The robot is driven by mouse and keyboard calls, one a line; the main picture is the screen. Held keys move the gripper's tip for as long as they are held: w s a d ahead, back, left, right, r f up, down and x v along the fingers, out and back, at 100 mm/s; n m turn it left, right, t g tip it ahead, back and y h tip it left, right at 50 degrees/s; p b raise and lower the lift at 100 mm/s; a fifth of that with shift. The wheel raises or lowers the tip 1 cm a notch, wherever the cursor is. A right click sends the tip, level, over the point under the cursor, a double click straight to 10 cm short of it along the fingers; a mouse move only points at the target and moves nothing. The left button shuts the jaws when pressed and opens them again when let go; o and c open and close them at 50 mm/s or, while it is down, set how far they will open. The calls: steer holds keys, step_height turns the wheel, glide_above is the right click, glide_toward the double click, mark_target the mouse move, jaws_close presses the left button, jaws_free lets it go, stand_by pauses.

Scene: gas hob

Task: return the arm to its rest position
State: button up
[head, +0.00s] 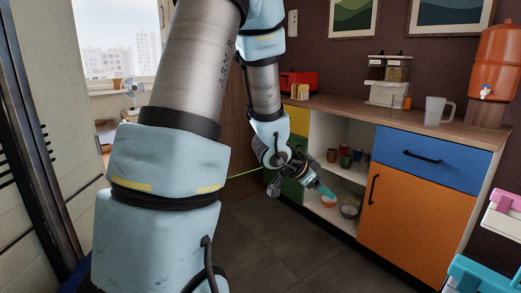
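My arm fills the left and middle of the head view, with its upper links close to the camera. My gripper (325,191) is at the end of the arm, in front of the open shelves of the cabinet, pointing down and to the right. It is small in the picture, and I cannot tell whether its fingers are open or shut. A small orange and white item (328,201) shows right at its tip; I cannot tell whether it is held or stands on the shelf behind.
The open shelf unit (316,123) holds several cups and bowls. An orange door (405,215) and a blue drawer (432,156) are beside it. A glass mug (437,110) and an orange dispenser (497,62) stand on the counter. Dark floor (262,250) is clear in front.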

steer(key=s+a+n+y, duration=0.1)
steer(key=a+n+y, duration=0.65)
steer(key=a, duration=0.95)
steer(key=s+a+n+g, duration=0.4)
steer(key=s+a+n, duration=0.25)
steer(key=s, duration=0.45)
step_height(320, 180, up, 14)
steer(key=p, duration=1.4)
steer(key=shift+m+y, duration=0.3)
steer(key=shift+y, duration=0.05)
steer(key=shift+s+f, duration=0.1)
